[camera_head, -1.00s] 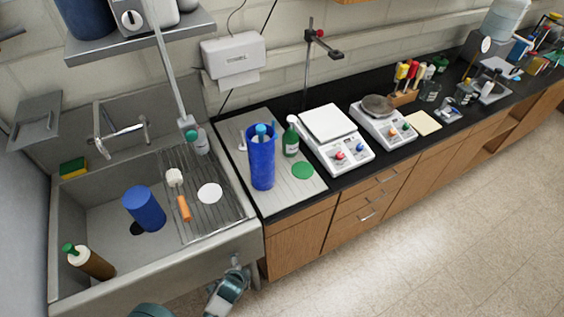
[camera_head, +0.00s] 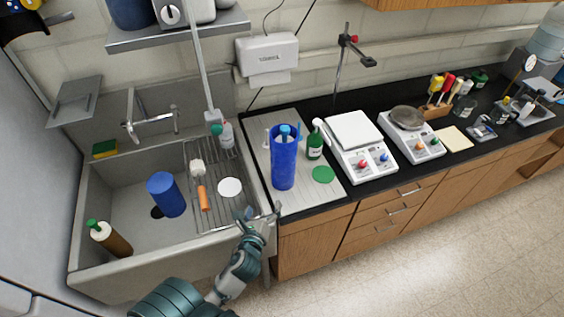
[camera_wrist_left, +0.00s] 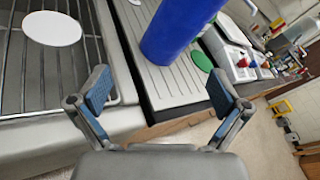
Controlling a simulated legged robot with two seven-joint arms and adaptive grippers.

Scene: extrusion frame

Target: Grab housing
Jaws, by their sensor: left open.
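A tall blue cylinder (camera_head: 284,165) stands upright on the ribbed drainboard right of the sink, with a light-blue item sticking out of its top. A second, shorter blue cylinder (camera_head: 166,194) is in the sink basin. I cannot tell for certain which is the housing. My left gripper (camera_head: 259,213) is open and empty at the sink's front right corner, in front of the tall cylinder and apart from it. In the left wrist view the tall cylinder (camera_wrist_left: 178,28) is beyond the open fingers (camera_wrist_left: 160,90), its top cut off by the frame. My right gripper is out of view.
A green bottle (camera_head: 314,145) and a green disc (camera_head: 323,174) are close right of the tall cylinder. Two balances (camera_head: 360,146) (camera_head: 411,134) stand farther right. The sink rack (camera_head: 212,205) holds a brush (camera_head: 203,197) and a white disc (camera_head: 230,187). Floor in front is clear.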

